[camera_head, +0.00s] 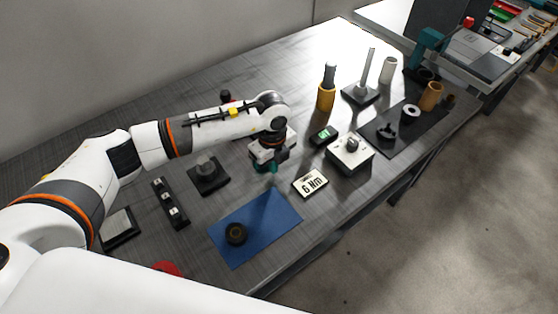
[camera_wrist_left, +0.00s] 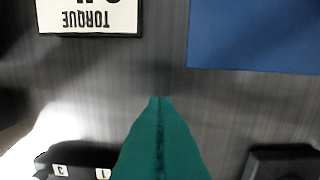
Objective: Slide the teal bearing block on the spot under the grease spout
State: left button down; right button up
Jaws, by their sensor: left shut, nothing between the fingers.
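My left gripper (camera_head: 268,166) hangs above the middle of the table, pointing down. Its teal fingers show shut and empty in the left wrist view (camera_wrist_left: 160,105), with bare dark tabletop beyond the tips. I cannot make out a separate teal bearing block near it. A teal upright device (camera_head: 428,42) stands at the far right end of the table; whether it carries the grease spout I cannot tell. My right gripper is not in view.
A blue mat (camera_head: 272,216) with a dark ring (camera_head: 236,233) lies at the front. A white torque card (camera_head: 310,181), a white box with a knob (camera_head: 352,158) and a small green-screen device (camera_head: 323,135) stand right of the gripper.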

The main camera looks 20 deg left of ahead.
pick_arm(q)
jog(key=shift+w+a, duration=0.35)
jog(key=shift+a, duration=0.25)
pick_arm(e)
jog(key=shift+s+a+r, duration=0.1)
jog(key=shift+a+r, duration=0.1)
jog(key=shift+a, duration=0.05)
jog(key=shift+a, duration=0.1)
